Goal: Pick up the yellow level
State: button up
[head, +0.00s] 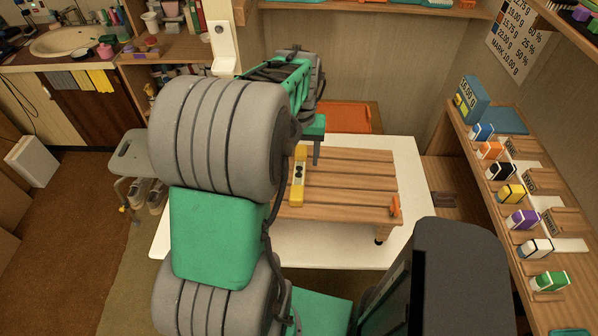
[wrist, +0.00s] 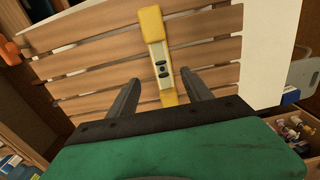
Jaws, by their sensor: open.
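The yellow level (head: 298,177) lies on a slatted wooden board in the head view, just right of my large arm link. It has yellow ends and a pale middle with dark vials. In the wrist view the level (wrist: 157,56) runs away from me across the slats. My gripper (wrist: 162,88) is open, with one dark finger on each side of the level's near part as seen from the wrist. I cannot tell the height of the fingertips above the board. In the head view my arm hides part of the gripper (head: 316,150).
The slatted board (head: 350,185) stands on a white table (head: 400,160), with an orange clamp (head: 395,206) at its right corner. A shelf with several small coloured boxes (head: 511,194) runs along the right. A grey-green stool (head: 135,155) stands left of the table.

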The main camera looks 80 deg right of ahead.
aim_at(299, 171)
jog(key=f, duration=0.2)
jog(key=f+p, duration=0.1)
jog(key=f, duration=0.2)
jog(key=shift+w+a+f, duration=0.2)
jog(key=shift+a+f, duration=0.1)
jog(key=shift+f, duration=0.1)
grip_shut()
